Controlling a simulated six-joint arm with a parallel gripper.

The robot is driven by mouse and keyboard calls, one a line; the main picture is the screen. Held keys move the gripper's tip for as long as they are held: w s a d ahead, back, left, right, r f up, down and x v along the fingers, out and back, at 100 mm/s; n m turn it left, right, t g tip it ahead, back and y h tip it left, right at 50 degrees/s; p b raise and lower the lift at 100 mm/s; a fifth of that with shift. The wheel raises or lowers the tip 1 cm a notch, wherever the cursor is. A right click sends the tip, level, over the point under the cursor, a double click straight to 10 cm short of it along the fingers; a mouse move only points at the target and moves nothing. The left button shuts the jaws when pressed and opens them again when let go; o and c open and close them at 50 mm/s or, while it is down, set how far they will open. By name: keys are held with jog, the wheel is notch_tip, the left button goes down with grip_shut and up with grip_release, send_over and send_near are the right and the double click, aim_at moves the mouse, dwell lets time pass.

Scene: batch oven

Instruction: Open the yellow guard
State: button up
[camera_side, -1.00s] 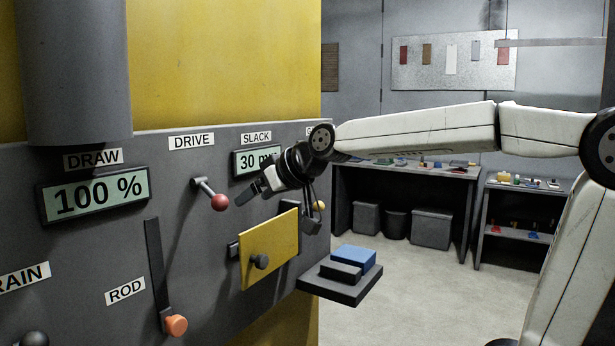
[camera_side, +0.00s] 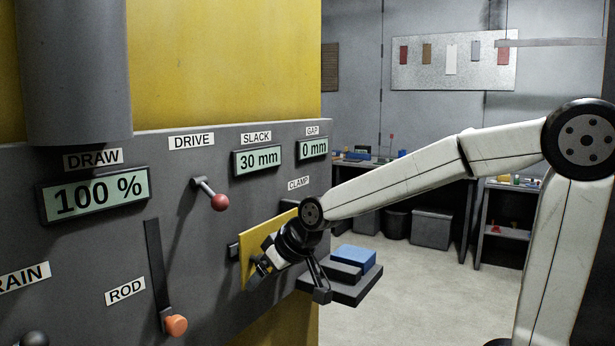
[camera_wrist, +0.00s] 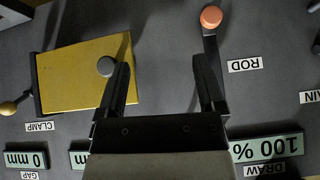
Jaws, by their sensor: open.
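The yellow guard (camera_side: 250,240) is a flat plate on the grey panel, partly hidden by my gripper in the side view. In the wrist view the yellow guard (camera_wrist: 75,80) lies at the left, with a round grey knob (camera_wrist: 106,66) near its right edge. My gripper (camera_side: 260,271) is low in front of the guard, where it hides the knob from the side camera. In the wrist view my gripper (camera_wrist: 165,72) has its jaws spread and nothing between them. Its left finger is right beside the knob; I cannot tell whether they touch.
The orange-tipped ROD lever (camera_side: 175,325) and the red-tipped DRIVE lever (camera_side: 219,202) stick out of the panel to the left. A dark shelf (camera_side: 350,290) with a blue block (camera_side: 355,257) juts out to the right of the guard.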

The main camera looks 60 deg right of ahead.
jog(key=s+a+f+g, duration=0.1)
jog(key=s+f+g, duration=0.1)
jog(key=s+f, duration=0.4)
jog(key=s+f+g, duration=0.3)
jog(key=s+f, duration=0.2)
jog(key=f, duration=0.6)
jog(key=shift+s+a+n, duration=0.3)
jog(key=shift+s+a, duration=0.1)
jog(key=shift+c, duration=0.7)
jog(key=shift+w+r, duration=0.2)
jog(key=shift+w, duration=0.05)
jog(key=c, duration=0.7)
jog(key=shift+w+d+r, duration=0.1)
jog(key=shift+w+r, duration=0.15)
jog(key=shift+w, duration=0.1)
grip_shut()
jog(key=w+d+r, duration=0.4)
jog(key=w+r, duration=0.8)
jog(key=w, duration=0.2)
jog(key=w+d+r, duration=0.3)
jog(key=w+r, duration=0.1)
jog(key=r, duration=0.4)
jog(key=w+d+r+t, duration=0.1)
jog(key=w+d+r, duration=0.1)
jog(key=r, duration=0.7)
jog(key=shift+w+d, duration=0.4)
jog(key=shift+w, duration=0.45)
